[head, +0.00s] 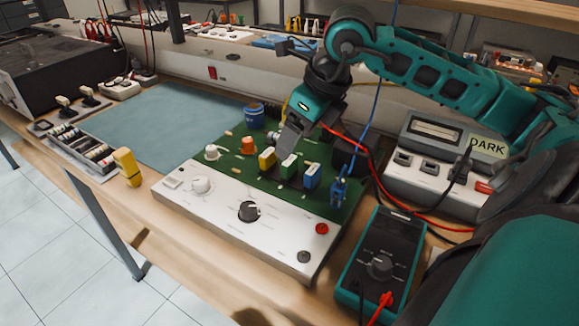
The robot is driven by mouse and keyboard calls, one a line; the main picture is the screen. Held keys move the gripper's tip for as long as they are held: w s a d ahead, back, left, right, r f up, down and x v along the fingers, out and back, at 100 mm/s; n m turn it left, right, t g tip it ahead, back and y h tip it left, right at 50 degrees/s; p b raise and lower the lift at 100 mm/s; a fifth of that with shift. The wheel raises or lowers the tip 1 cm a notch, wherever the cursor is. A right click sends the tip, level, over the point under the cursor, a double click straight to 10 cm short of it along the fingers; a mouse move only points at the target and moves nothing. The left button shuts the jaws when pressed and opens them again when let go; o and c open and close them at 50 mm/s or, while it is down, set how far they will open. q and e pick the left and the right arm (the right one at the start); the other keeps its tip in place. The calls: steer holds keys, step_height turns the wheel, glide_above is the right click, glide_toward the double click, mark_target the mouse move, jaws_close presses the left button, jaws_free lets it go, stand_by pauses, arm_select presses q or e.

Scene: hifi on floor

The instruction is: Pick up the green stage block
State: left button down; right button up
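The green stage block (288,167), with a pale front face, stands upright on the green circuit board (238,170) of the white-fronted unit. It sits between a yellow block (267,158) on its left and a blue block (312,176) on its right. My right gripper (288,148) points down just above and behind the green block, seen from the side. Its fingers overlap in this view, so I cannot tell their gap or whether they touch the block. My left gripper is not in view.
An orange knob (248,145) and a blue cup-like part (254,116) stand left of my gripper. A blue clip (338,192) with a wire is at the right. A multimeter (382,260) lies front right. The blue-green mat (160,125) is clear.

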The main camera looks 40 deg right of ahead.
mark_target(289, 160)
steer(key=shift+x, duration=0.8)
steer(key=x, duration=0.4)
steer(key=shift+s+d+f+b, duration=0.1)
steer(key=shift+s+f+b, duration=0.2)
steer(key=shift+s+f, duration=0.05)
steer(key=shift+w+f, duration=0.2)
steer(key=shift+f, duration=0.2)
steer(key=c, duration=1)
